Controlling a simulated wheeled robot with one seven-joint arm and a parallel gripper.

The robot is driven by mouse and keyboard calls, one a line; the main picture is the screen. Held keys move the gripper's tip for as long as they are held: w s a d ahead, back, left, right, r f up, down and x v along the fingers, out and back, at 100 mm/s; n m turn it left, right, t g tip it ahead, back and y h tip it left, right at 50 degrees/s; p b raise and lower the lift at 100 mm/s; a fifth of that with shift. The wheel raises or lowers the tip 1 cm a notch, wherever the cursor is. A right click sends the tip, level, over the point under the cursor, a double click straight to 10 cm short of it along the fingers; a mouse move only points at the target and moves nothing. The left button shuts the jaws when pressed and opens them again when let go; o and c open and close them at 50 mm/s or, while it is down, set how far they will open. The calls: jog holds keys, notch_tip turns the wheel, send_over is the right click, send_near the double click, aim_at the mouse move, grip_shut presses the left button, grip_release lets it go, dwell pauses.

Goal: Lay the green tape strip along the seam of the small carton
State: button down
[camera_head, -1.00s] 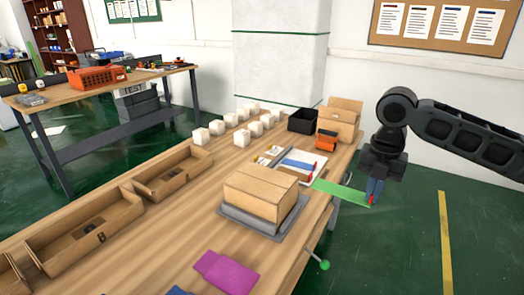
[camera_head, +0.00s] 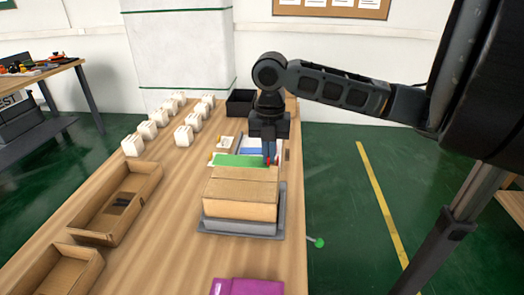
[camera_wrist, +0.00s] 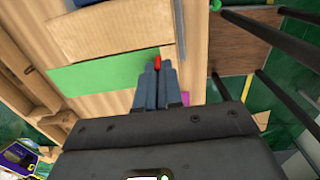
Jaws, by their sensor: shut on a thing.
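The small carton (camera_head: 240,198) is a closed brown box on a grey tray (camera_head: 238,227) on the wooden table. A seam runs across its top from left to right. My gripper (camera_head: 270,160) is shut on the right end of the green tape strip (camera_head: 238,160), just beyond the carton's far edge. The strip lies flat and extends left from my fingers. My fingertips (camera_wrist: 157,64) hide the strip's right end. Its height above the carton is hard to judge.
Several small white boxes (camera_head: 184,135) stand at the back left. A black bin (camera_head: 240,102) is at the far end. An open cardboard tray (camera_head: 118,203) lies left of the carton. A purple item (camera_head: 246,287) lies in front. Table is clear between carton and cardboard tray.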

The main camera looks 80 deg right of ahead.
aim_at(269, 183)
jog(key=shift+f+b, duration=2.05)
jog(key=shift+f, duration=0.95)
jog(key=shift+f+b, duration=0.3)
jog(key=c, duration=1.2)
grip_release()
jog(key=shift+r, duration=0.15)
jog(key=shift+r+p, duration=2.1)
jog(key=shift+r, duration=0.85)
